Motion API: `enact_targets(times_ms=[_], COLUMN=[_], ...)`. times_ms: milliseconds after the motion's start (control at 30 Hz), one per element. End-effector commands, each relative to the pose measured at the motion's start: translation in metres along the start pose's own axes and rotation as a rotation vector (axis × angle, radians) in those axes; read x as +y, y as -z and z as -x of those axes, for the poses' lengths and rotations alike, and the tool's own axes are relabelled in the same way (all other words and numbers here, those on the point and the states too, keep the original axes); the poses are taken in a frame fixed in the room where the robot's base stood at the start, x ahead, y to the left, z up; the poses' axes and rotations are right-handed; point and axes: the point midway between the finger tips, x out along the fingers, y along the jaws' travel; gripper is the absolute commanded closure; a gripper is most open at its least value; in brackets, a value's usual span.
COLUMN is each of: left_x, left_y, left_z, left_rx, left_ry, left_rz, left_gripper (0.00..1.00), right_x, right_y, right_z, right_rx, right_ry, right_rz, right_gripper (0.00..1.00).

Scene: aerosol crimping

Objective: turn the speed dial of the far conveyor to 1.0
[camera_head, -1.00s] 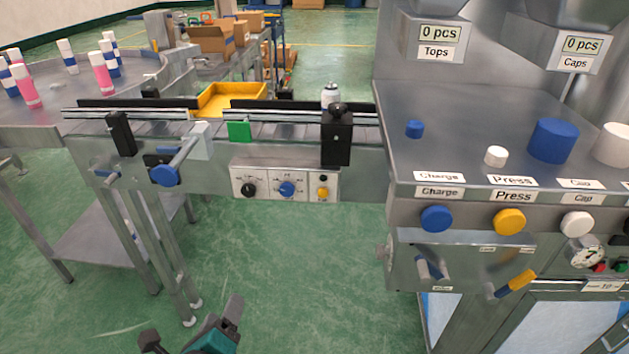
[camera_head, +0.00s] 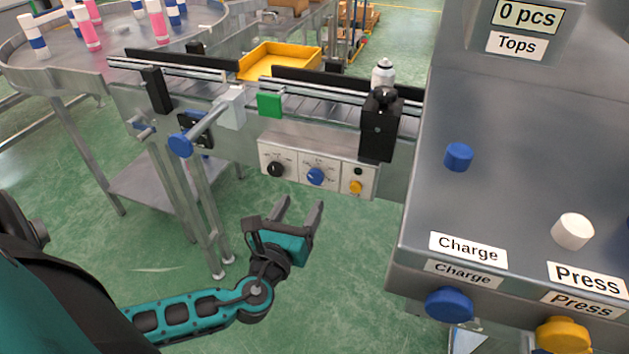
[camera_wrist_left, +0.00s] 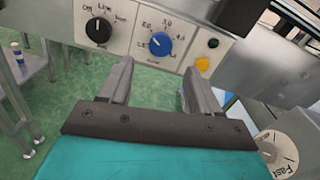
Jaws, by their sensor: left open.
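The far conveyor (camera_head: 230,102) carries a white control panel on its front side. The blue speed dial (camera_head: 316,176) sits in the middle of that panel, and it also shows in the left wrist view (camera_wrist_left: 160,44) with numbers around it. Its white pointer mark looks turned to the upper left. My left gripper (camera_head: 299,207) is open and empty, below and in front of the panel. In the left wrist view its two fingers (camera_wrist_left: 157,82) point toward the panel, apart from the dial. My right gripper is not in view.
A black knob (camera_head: 276,169) is left of the dial and a yellow button (camera_head: 356,187) right of it. A blue-ended rod (camera_head: 181,144) sticks out left of the panel. The charging machine (camera_head: 480,190) stands at the right. Open floor lies before the panel.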

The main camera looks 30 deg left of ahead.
Motion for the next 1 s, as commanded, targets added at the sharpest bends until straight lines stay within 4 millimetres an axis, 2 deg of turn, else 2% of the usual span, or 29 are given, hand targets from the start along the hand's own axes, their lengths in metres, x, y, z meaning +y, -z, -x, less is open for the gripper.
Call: enact_targets(times_ms=[33,200,400,567,833,1000], left_x=[0.0,0.0,0.0,0.0,0.0,0.0], left_y=[-0.001,-0.001,0.0,0.001,0.001,0.001], left_z=[-0.012,-0.044,-0.069,-0.077,-0.077,-0.077], left_rx=[-0.004,-0.002,0.001,0.002,0.003,0.002], left_ry=[-0.001,-0.001,0.0,-0.001,0.0,0.0], left_rz=[0.001,0.0,0.001,0.002,0.002,0.002], left_gripper=[0.37,0.37,0.37,0.37,0.37,0.53], right_x=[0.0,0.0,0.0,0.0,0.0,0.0], right_y=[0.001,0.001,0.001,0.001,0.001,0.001], right_z=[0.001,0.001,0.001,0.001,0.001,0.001], right_rx=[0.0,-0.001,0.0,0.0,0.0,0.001], right_ry=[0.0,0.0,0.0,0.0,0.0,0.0], right_rz=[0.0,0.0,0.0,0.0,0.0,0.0], right_gripper=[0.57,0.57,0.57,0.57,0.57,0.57])
